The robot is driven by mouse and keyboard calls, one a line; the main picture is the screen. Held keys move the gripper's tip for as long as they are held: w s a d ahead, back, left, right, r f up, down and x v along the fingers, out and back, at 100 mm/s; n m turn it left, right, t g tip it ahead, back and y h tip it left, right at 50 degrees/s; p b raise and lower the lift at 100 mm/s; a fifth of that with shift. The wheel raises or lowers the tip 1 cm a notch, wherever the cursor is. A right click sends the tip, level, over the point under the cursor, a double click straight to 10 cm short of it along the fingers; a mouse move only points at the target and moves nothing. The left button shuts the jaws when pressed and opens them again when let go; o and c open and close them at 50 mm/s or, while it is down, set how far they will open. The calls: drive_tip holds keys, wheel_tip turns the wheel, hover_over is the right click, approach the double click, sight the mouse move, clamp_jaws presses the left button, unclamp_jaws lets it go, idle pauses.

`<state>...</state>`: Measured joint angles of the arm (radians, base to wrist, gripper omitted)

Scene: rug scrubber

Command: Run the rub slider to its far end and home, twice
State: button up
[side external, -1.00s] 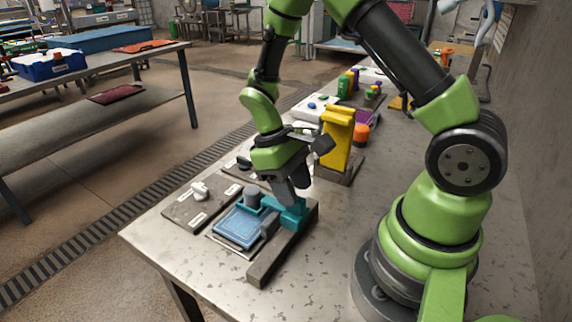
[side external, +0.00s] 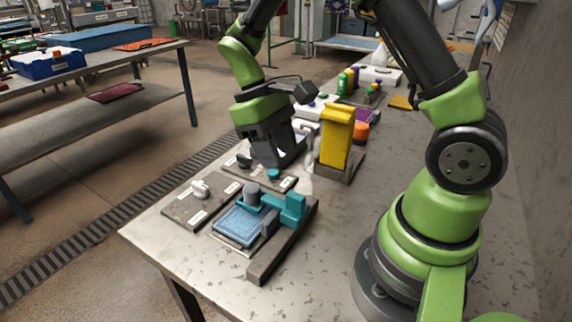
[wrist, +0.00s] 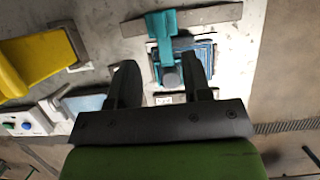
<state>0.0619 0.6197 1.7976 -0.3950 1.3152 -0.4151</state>
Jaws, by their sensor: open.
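The teal rub slider (side external: 294,208) sits on a dark grey rail (side external: 275,253), near the rail end farther from the side camera. Its teal arm reaches over a blue rug pad (side external: 236,226) and carries a grey round knob (side external: 252,194). In the wrist view the slider (wrist: 161,24) and knob (wrist: 171,78) show beyond my fingers. My gripper (side external: 272,164) is raised above and behind the slider, apart from it. Its two fingers (wrist: 160,82) are spread, with nothing held between them.
A yellow upright block (side external: 336,138) on a grey base stands close to the right of my gripper. A flat panel with a white knob (side external: 199,188) lies left of the rug pad. Several coloured items line the bench behind. The bench's front area is clear.

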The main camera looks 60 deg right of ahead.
sight(295, 195)
drive_tip(key=x, duration=0.9)
drive_tip(key=shift+s+f, duration=0.15)
drive_tip(key=shift+f, duration=0.2)
drive_tip(key=shift+c, duration=0.4)
clamp_jaws()
